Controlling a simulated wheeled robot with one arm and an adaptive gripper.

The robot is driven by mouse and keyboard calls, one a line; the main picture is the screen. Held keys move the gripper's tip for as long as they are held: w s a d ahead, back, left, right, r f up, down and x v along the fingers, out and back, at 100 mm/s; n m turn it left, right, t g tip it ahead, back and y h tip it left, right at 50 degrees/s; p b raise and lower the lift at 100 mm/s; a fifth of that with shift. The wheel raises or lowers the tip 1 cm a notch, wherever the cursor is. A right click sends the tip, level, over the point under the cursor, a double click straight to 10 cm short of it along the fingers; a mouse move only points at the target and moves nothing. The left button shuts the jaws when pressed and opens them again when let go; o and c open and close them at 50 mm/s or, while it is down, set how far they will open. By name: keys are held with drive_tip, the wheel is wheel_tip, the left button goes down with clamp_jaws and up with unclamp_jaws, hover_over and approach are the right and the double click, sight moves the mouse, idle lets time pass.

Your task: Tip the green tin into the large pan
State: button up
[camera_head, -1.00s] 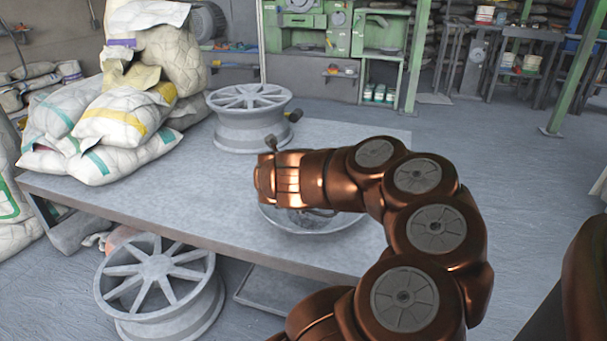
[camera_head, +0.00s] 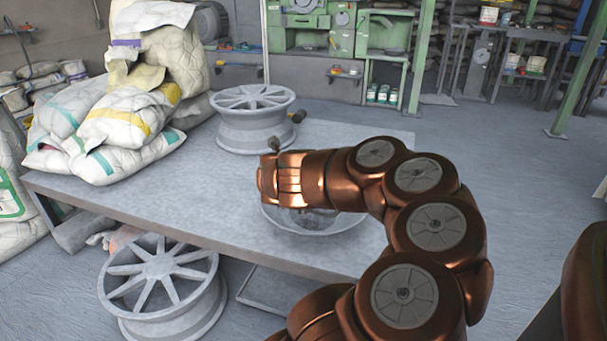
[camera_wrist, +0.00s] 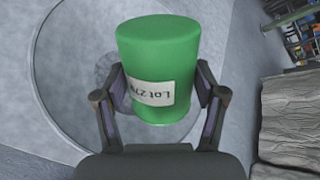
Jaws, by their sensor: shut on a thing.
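The green tin (camera_wrist: 160,48) fills the middle of the wrist view, with a white label reading roughly "Lot 27" and a last character I cannot make out. My gripper (camera_wrist: 160,88) is shut on it, one finger on each side. The large pan (camera_wrist: 52,88) is a wide, round, pale dish beyond the tin, with a darker grey patch inside. In the head view the pan (camera_head: 335,226) lies on the table, partly covered by my arm. The tin and my fingers are hidden there. I cannot tell whether any powder is leaving the tin.
The grey table (camera_head: 150,212) also bears a spoked wheel rim (camera_head: 252,133) behind the pan and a pile of sacks (camera_head: 125,125) at the left. Another wheel rim (camera_head: 160,285) is below the table's front edge. Table space left of the pan is clear.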

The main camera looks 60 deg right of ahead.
drive_tip(key=r+p, duration=0.1)
drive_tip(key=p, duration=0.2)
drive_tip(key=shift+n+g, duration=0.3)
drive_tip(key=g+p, duration=0.1)
drive_tip(key=p, duration=0.4)
drive_tip(key=n+g+y+p, duration=0.1)
drive_tip(key=p, duration=0.5)
drive_tip(key=shift+r+n+y, duration=0.2)
drive_tip(key=shift+n+y, duration=0.1)
drive_tip(key=g+p, duration=0.1)
drive_tip(key=p, duration=0.2)
drive_tip(key=shift+r, duration=0.1)
drive_tip(key=p, duration=0.3)
drive_tip(key=shift+r+n+g, duration=0.1)
drive_tip(key=shift+n+g, duration=0.3)
drive_tip(key=n+g+y+p, duration=0.1)
drive_tip(key=g+p, duration=0.1)
drive_tip(key=p, duration=0.7)
drive_tip(key=shift+r, duration=0.15)
